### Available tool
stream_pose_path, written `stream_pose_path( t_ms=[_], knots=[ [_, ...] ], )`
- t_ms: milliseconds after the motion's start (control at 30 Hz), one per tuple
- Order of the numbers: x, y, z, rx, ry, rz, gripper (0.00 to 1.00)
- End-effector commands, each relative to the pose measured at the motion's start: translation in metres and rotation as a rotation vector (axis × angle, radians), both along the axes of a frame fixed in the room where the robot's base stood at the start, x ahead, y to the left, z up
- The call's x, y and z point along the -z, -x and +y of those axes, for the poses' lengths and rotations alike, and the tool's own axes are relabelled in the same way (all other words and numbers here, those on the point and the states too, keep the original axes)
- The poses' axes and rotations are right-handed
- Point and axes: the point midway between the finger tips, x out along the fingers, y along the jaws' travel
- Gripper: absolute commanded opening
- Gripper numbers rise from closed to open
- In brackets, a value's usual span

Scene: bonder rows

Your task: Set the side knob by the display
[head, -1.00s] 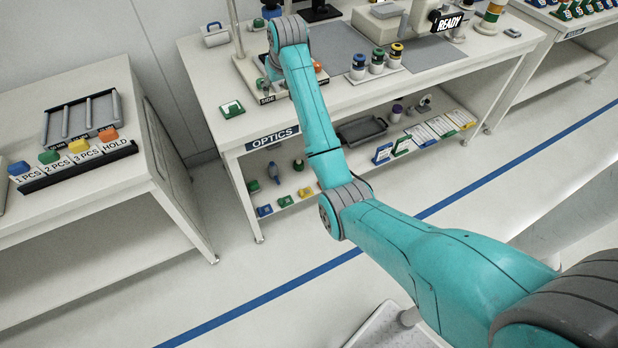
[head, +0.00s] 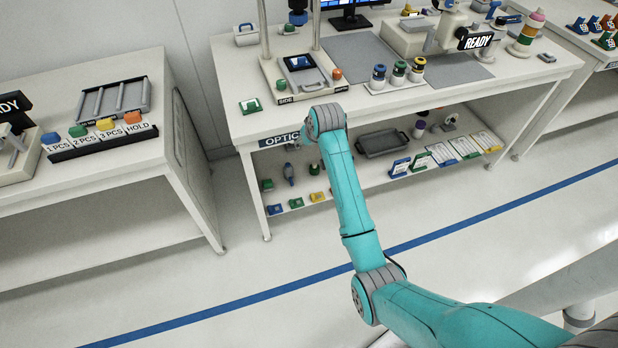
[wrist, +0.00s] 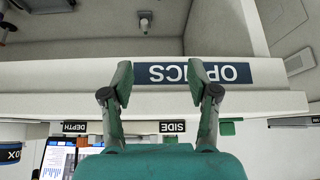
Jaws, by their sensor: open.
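The small display (head: 299,62) is on a fixture on the optics bench. A label reading SIDE (head: 286,99) is on the fixture's front edge, with a small green knob (head: 281,86) just above it. An orange knob (head: 337,73) is on the fixture's right side. In the wrist view, which is upside down, the SIDE label (wrist: 172,127) and the lit display (wrist: 57,158) show below the bench edge. My gripper (wrist: 163,88) is open and empty, its fingers spread in front of the bench's front edge. Its body hides the side knob there. The head view hides my fingers behind my arm.
The bench edge bears an OPTICS sign (wrist: 195,73). Right of the fixture stand several capped bottles (head: 398,72) and a READY unit (head: 478,41). A lower shelf holds a grey tray (head: 383,143). Another table (head: 115,150) stands left across a floor gap.

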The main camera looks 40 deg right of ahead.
Motion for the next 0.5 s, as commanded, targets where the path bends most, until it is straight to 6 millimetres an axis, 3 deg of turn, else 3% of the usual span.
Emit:
stream_pose_path(
  t_ms=[500],
  knots=[
    [0.062, 0.048, 0.039, -0.021, 0.02, -0.077, 0.6]
  ],
)
